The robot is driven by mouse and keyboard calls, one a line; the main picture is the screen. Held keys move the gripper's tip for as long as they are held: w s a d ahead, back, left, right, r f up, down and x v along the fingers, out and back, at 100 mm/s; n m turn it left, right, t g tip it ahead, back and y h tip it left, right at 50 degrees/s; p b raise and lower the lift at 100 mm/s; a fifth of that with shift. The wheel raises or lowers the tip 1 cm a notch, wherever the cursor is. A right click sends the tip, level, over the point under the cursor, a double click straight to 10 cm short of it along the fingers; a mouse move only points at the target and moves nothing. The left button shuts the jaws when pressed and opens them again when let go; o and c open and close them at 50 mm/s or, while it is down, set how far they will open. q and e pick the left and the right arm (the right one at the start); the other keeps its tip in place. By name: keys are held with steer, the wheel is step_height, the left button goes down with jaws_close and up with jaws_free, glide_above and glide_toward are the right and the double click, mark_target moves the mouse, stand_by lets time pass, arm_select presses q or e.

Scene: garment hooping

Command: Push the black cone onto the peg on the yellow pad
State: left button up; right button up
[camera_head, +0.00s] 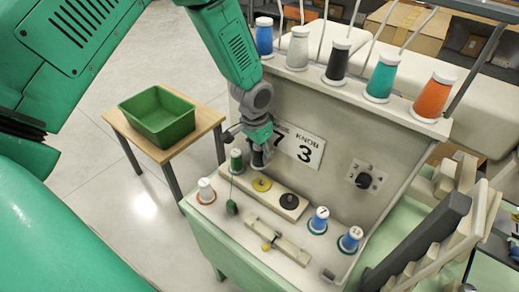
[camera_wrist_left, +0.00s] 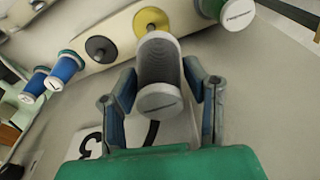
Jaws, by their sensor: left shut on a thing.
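My left gripper (camera_head: 258,146) is shut on the black cone (camera_head: 257,159), just above the control ledge of the machine. In the left wrist view the gripper (camera_wrist_left: 165,92) has its fingers on both sides of the cone (camera_wrist_left: 160,66), which shows dark grey windings and pale ends. The yellow pad (camera_head: 261,184) lies on the ledge just below the cone in the head view. In the left wrist view the yellow pad (camera_wrist_left: 151,17) and its peg show beyond the cone's far end. The peg's tip is partly hidden, and I cannot tell whether the cone touches it. My right gripper is out of view.
A black pad (camera_head: 289,201) sits right of the yellow one. A green spool (camera_head: 237,163) stands close left; a white spool (camera_head: 206,191) and two blue spools (camera_head: 319,220) are nearby. The upright panel is behind. A green bin (camera_head: 157,116) stands on a side table.

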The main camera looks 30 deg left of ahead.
mark_target(262, 166)
arm_select(q)
step_height(262, 166, down, 4)
steer(key=shift+f+b, duration=0.2)
steer(key=shift+b, duration=0.95)
steer(key=shift+f, duration=0.3)
steer(key=shift+d+f, duration=0.15)
steer(key=shift+d, duration=0.2)
steer(key=shift+d+b, duration=0.35)
steer(key=shift+d, duration=0.5)
steer(key=shift+a, duration=0.55)
steer(key=shift+a+f, duration=0.15)
steer(key=shift+a, duration=0.35)
steer(key=shift+d, duration=0.65)
steer(key=shift+d+r, duration=0.3)
steer(key=shift+d, duration=0.3)
steer(key=shift+a+f, duration=0.2)
steer(key=shift+a, duration=0.4)
steer(key=shift+a+p, duration=0.3)
steer(key=shift+a, duration=0.1)
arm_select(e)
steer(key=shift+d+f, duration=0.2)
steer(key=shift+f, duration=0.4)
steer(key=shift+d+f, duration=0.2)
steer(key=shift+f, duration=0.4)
